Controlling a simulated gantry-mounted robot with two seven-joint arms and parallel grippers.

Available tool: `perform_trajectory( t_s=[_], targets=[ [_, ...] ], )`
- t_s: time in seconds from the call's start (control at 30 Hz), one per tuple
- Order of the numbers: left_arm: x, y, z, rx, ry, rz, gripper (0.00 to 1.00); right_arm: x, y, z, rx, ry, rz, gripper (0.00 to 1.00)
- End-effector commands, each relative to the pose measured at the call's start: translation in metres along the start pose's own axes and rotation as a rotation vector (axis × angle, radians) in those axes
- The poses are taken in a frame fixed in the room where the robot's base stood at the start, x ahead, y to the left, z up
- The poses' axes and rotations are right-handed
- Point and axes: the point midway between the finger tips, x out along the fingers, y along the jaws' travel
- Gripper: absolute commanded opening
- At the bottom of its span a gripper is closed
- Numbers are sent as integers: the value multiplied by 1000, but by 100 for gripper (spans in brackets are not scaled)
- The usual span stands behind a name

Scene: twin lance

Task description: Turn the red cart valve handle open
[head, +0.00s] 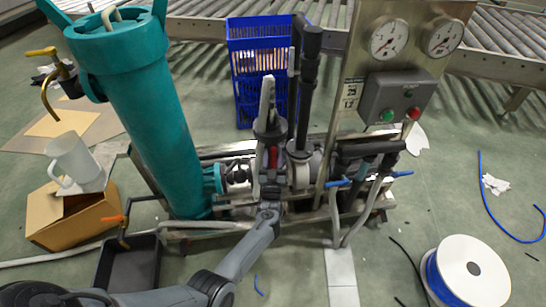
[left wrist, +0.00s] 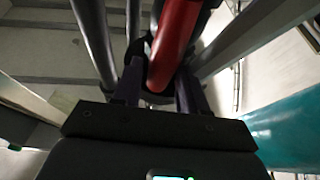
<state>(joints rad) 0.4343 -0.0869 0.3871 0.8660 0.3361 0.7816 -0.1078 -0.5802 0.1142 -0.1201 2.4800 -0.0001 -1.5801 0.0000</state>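The red valve handle (head: 273,157) shows as a small red strip on the cart, just above my left gripper (head: 271,180). In the left wrist view the red handle (left wrist: 173,42) slants down between the two dark fingers of my left gripper (left wrist: 160,92). The fingers stand apart, one on each side, and dark gaps show between them and the handle's lower end. I see no firm contact; part of the handle runs out of the top of that view. My right gripper is not in view.
A teal cylinder (head: 155,115) stands left of the handle. Black-handled lances (head: 309,85) rise close by. A gauge panel (head: 398,75) is at right. A blue crate (head: 246,45) stands behind. A carton (head: 60,225), black tray (head: 128,270) and hose reel (head: 475,270) are on the floor.

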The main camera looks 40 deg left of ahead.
Motion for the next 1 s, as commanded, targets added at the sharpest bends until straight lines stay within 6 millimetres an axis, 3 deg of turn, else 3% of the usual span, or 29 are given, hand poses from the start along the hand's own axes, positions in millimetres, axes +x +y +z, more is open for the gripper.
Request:
perform_trajectory(
  t_s=[0.07, 0.47, 1.0],
  targets=[
    [0, 0, 0, 1, 0, 0, 54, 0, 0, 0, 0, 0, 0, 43],
    [-6, 0, 0, 2, -2, 1, 54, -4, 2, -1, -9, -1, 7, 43],
    [-87, 0, -1, 1, -4, 0, 54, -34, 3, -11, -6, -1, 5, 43]
  ],
)
